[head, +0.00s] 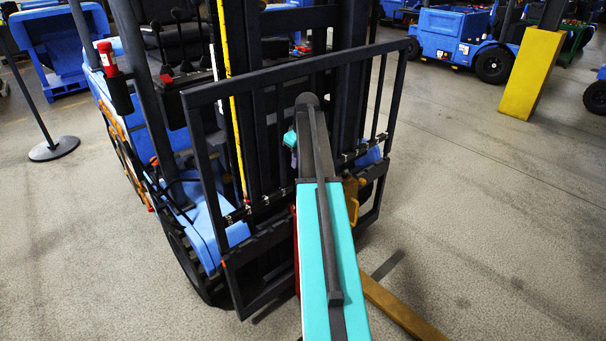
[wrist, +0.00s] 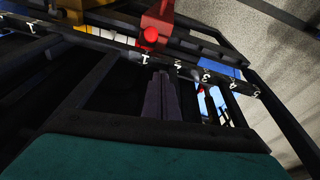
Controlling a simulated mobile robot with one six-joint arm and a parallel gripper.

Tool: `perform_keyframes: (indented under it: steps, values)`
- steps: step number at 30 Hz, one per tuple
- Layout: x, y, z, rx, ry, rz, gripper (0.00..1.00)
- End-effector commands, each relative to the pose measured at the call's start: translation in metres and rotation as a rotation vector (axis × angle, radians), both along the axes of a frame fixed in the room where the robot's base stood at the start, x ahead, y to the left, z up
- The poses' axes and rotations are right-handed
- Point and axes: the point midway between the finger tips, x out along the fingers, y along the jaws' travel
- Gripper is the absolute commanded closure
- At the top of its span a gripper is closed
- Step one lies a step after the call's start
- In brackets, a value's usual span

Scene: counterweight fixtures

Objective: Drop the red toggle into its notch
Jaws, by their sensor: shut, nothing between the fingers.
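The red toggle (wrist: 152,36) shows in the wrist view as a red bracket with a bright round end. It sits at a dark bar (wrist: 192,72) marked with white numerals, just above a "1". My gripper (wrist: 160,78) has its dark purple fingers together with nothing between them. Its tips appear just below the bar and the toggle in the picture, apart from the toggle. In the head view only a small purple bit of my gripper (head: 294,158) shows beside my arm. The toggle is not clearly seen there, and the notch itself cannot be made out.
A forklift's dark guard frame (head: 215,180) stands around my arm, with bars on both sides. A yellow fork (head: 400,308) reaches along the floor at lower right. A yellow post (head: 527,75) stands at the back right. The floor at right is clear.

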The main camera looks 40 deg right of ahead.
Motion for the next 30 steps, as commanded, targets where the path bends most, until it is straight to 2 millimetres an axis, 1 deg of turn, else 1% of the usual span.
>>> perform_keyframes:
  steps: [1,3,6,9,22,26,30]
  values:
    - [-0.001,-0.01,0.013,-0.007,-0.008,-0.001,1.0]
    - [-0.003,-0.017,0.023,-0.015,-0.015,0.002,1.0]
    - [-0.006,-0.023,0.031,-0.02,-0.019,0.003,1.0]
    - [-0.007,-0.025,0.032,-0.022,-0.021,0.002,1.0]
    - [-0.009,-0.029,0.028,-0.021,-0.02,-0.003,1.0]
    - [-0.007,-0.03,0.021,-0.021,-0.02,-0.004,1.0]
    - [-0.004,-0.03,0.007,-0.02,-0.019,-0.004,1.0]
